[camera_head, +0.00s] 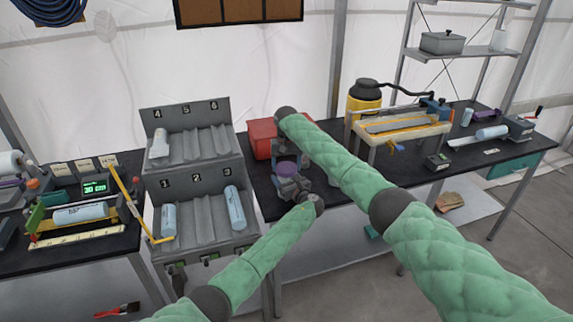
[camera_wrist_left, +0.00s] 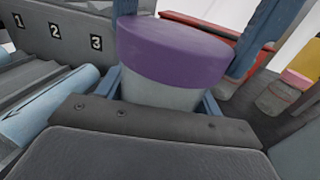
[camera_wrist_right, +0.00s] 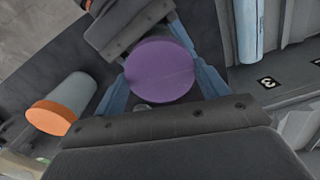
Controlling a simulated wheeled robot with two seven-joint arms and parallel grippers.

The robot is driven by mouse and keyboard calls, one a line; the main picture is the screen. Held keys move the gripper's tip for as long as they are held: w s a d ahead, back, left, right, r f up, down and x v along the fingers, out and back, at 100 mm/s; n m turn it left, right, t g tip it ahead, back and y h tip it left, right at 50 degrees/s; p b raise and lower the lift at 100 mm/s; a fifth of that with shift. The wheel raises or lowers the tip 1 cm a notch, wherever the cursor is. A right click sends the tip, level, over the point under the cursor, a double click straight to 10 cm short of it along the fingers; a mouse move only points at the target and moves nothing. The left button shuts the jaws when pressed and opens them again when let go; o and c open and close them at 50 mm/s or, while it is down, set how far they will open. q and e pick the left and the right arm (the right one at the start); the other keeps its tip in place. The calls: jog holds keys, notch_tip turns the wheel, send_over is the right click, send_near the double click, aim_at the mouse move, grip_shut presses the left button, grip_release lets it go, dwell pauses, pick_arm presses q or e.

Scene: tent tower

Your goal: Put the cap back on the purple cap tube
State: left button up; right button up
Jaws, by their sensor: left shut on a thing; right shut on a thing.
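The purple cap (camera_head: 286,169) is at the table's left end, between my two grippers; it also shows in the left wrist view (camera_wrist_left: 175,48) and the right wrist view (camera_wrist_right: 159,70). It sits on top of the grey tube (camera_wrist_left: 160,97), covering its mouth; whether it is fully seated I cannot tell. My left gripper (camera_head: 290,187) is shut on the tube body, below the cap. My right gripper (camera_head: 287,158) comes from above, its blue fingers on either side of the cap, shut on it. The tube is mostly hidden in the head view.
A grey numbered rack (camera_head: 195,190) holding pale blue rolls stands just left. A red box (camera_head: 262,138) is behind my grippers. A tube with an orange cap (camera_wrist_right: 50,118) stands close by. A yellow canister (camera_head: 364,98) and a sealer-like device (camera_head: 400,128) are to the right.

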jog(key=shift+f, duration=0.25)
jog(key=o, duration=1.1)
notch_tip(320, 180, up, 12)
pick_arm(q)
jog(key=o, duration=1.4)
jog(key=shift+o, duration=0.2)
pick_arm(e)
jog(key=shift+w, duration=0.1)
